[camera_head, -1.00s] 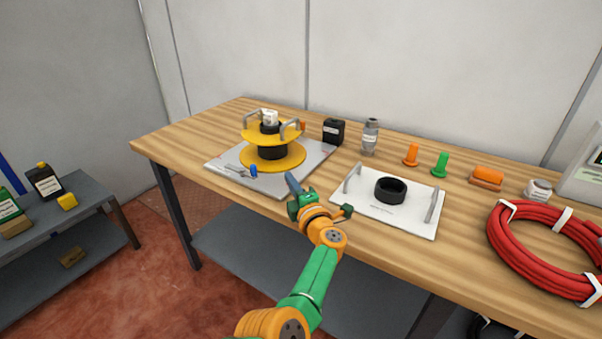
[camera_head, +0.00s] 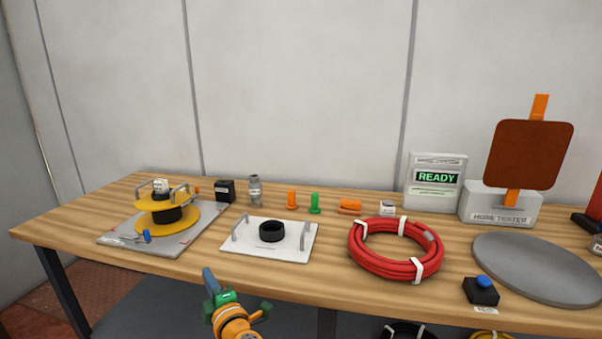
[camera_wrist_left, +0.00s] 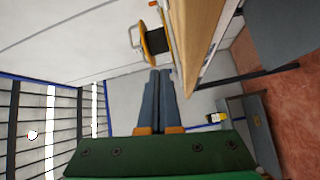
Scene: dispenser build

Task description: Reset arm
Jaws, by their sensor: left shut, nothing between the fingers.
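My left gripper (camera_head: 210,282) is in front of the table's front edge in the head view, below the white tray. Its two grey-blue fingers (camera_wrist_left: 158,98) lie together in the left wrist view, shut with nothing between them. The yellow and black dispenser assembly (camera_head: 166,210) stands on a grey board (camera_head: 118,238) at the table's left end. It also shows in the left wrist view (camera_wrist_left: 156,42), apart from the fingers. A black ring (camera_head: 272,231) lies on the white tray (camera_head: 240,250). My right gripper is not in view.
On the wooden table (camera_head: 335,268) are a red hose coil (camera_head: 395,265), a grey round plate (camera_head: 545,272), a black box with a blue button (camera_head: 481,291) and a hose tester (camera_head: 500,206). A display (camera_head: 436,178) reads READY. Small orange and green parts stand along the back.

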